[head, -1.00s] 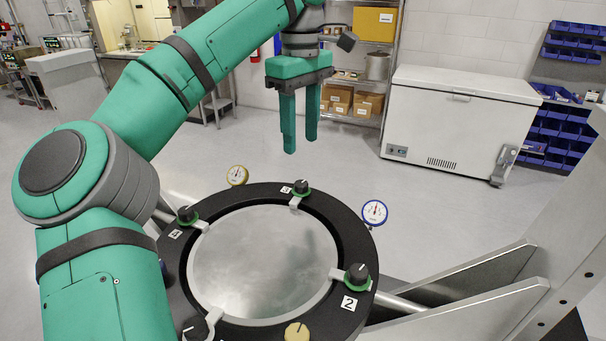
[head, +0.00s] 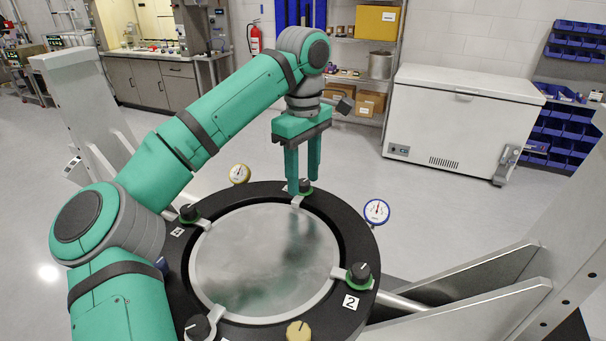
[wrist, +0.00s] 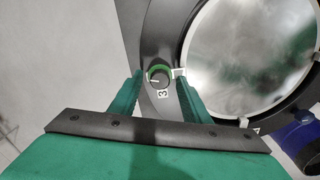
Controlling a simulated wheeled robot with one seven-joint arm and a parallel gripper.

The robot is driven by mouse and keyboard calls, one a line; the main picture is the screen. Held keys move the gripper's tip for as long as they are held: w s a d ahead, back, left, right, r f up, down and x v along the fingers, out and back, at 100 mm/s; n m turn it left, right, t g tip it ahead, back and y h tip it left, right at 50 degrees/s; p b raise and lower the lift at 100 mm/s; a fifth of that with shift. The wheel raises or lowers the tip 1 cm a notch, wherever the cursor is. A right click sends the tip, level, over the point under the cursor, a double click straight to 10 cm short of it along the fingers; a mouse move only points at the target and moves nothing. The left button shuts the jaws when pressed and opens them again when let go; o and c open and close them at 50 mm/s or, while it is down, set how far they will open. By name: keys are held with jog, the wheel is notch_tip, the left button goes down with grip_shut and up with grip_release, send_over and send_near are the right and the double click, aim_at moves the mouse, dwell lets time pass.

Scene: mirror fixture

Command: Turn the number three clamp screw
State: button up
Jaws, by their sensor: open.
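The number three clamp screw (head: 305,186) is a black knob with a green base, at the far rim of the round black mirror fixture (head: 345,215). In the wrist view the knob (wrist: 159,77) has a white pointer line, and the label "3" lies just below it. My gripper (head: 303,186) is open and points down at this screw. In the wrist view its two green fingers (wrist: 158,82) stand on either side of the knob, with a gap on both sides. I cannot tell exactly how far the fingertips are above the rim. The silver mirror disc (head: 265,260) fills the ring.
Other clamp screws stand on the ring: number two (head: 360,273) at right, number four (head: 188,213) at left, and one (head: 197,328) in front. A tan knob (head: 298,331) is in front.

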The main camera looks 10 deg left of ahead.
jog(key=c, duration=1)
jog(key=shift+c, duration=0.2)
jog(key=shift+n, duration=0.3)
